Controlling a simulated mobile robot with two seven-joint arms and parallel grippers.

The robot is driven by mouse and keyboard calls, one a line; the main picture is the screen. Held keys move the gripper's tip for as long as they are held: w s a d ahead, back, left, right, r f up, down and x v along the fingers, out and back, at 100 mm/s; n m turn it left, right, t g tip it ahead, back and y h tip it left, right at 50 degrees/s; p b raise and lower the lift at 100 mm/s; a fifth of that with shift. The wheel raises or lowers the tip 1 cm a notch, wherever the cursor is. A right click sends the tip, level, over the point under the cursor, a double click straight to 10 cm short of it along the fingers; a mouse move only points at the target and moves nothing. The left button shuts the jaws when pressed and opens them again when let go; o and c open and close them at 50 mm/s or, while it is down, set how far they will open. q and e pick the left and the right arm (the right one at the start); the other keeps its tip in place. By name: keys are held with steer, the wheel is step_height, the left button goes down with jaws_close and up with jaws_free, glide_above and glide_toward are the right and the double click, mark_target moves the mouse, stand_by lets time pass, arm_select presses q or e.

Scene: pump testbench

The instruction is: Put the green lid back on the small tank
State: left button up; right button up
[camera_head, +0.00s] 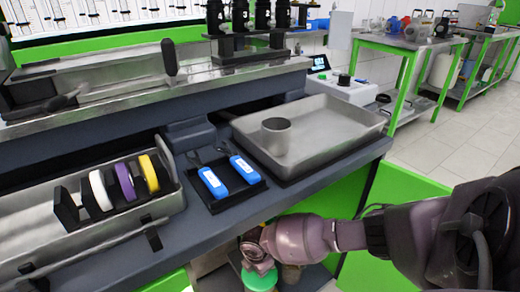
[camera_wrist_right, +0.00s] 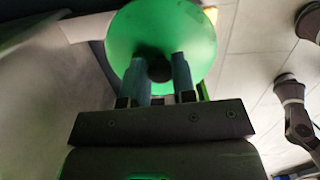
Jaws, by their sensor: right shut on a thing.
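The green lid (camera_wrist_right: 135,32) is a round disc with a dark knob in its middle. My right gripper (camera_wrist_right: 160,70) is shut on that knob, with one finger on each side. In the head view the lid (camera_head: 260,281) shows below my right gripper (camera_head: 257,256), in front of the bench's front edge and partly cut by the picture's bottom. I cannot tell for sure which vessel is the small tank. My left gripper is not in view.
A metal tray (camera_head: 345,126) with a short cylinder (camera_head: 276,137) stands on the bench (camera_head: 225,228). Two blue devices (camera_head: 213,182) lie left of it. A metal trough (camera_head: 28,226) with coloured discs is further left. Open floor (camera_head: 440,150) lies to the right.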

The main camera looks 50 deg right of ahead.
steer(key=o, duration=1.5)
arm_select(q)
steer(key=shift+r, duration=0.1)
arm_select(e)
steer(key=shift+r, duration=0.15)
steer(key=shift+w+r+p, duration=0.1)
steer(key=shift+r+p, duration=0.7)
steer(key=shift+r, duration=0.35)
steer(key=shift+r+p, duration=1.35)
steer(key=shift+r, duration=0.9)
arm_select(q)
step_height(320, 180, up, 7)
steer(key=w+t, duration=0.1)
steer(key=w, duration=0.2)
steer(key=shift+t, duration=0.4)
arm_select(e)
steer(key=shift+f, duration=0.1)
steer(key=shift+c, duration=0.6)
jaws_close()
